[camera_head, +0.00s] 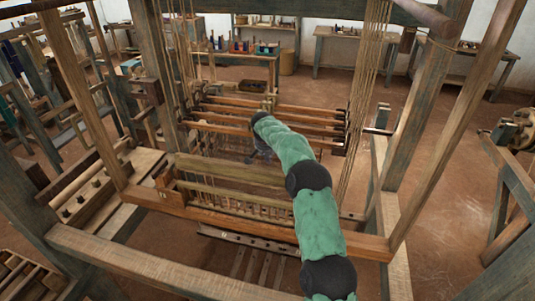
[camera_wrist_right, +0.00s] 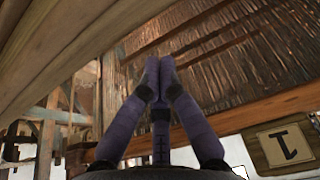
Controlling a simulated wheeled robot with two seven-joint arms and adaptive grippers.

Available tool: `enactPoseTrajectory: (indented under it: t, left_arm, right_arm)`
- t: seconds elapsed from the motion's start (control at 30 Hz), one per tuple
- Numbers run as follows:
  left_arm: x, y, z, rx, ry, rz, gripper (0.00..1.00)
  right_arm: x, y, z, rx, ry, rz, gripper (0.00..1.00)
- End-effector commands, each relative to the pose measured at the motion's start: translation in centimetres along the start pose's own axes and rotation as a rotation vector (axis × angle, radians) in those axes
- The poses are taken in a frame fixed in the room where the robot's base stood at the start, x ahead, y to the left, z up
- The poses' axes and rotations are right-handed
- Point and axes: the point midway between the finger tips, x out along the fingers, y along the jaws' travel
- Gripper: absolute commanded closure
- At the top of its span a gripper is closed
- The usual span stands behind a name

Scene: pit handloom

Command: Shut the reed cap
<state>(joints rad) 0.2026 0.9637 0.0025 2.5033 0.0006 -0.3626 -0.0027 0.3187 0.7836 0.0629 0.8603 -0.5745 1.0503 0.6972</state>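The reed cap, which looks to be the long pale wooden beam (camera_head: 225,170), lies across the middle of the loom in the head view. Below it are another pale bar (camera_head: 235,195) and a row of short uprights on the lower beam. My right gripper (camera_head: 263,152) is small and partly hidden behind my green arm, close behind the cap's right half; contact cannot be told. In the right wrist view the fingers of my right gripper (camera_wrist_right: 154,78) meet at their tips, with nothing visible between them. A large wooden beam (camera_wrist_right: 75,45) passes close at upper left. My left gripper is out of view.
Loom posts (camera_head: 170,75) and hanging cords (camera_head: 370,70) stand on both sides of the working space. Several dark-ended bars (camera_head: 310,120) cross behind the cap. A front beam (camera_head: 170,265) runs below. Work tables (camera_head: 240,58) stand farther back.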

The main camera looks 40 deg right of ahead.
Motion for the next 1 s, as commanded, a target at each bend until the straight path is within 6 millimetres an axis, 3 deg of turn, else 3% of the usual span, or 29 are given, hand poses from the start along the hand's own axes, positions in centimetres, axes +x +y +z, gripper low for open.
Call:
enactPoseTrajectory:
  t: [0.07,0.57,1.0]
  left_arm:
    - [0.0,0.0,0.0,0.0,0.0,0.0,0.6]
    - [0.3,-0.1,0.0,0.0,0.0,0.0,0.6]
    - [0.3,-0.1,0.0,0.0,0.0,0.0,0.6]
  right_arm:
    - [1.1,0.0,0.0,0.0,-0.001,0.001,1.0]
    - [-1.4,0.0,2.9,-0.001,0.0,-0.001,1.0]
    - [-1.6,0.0,3.2,0.0,0.0,-0.001,1.0]
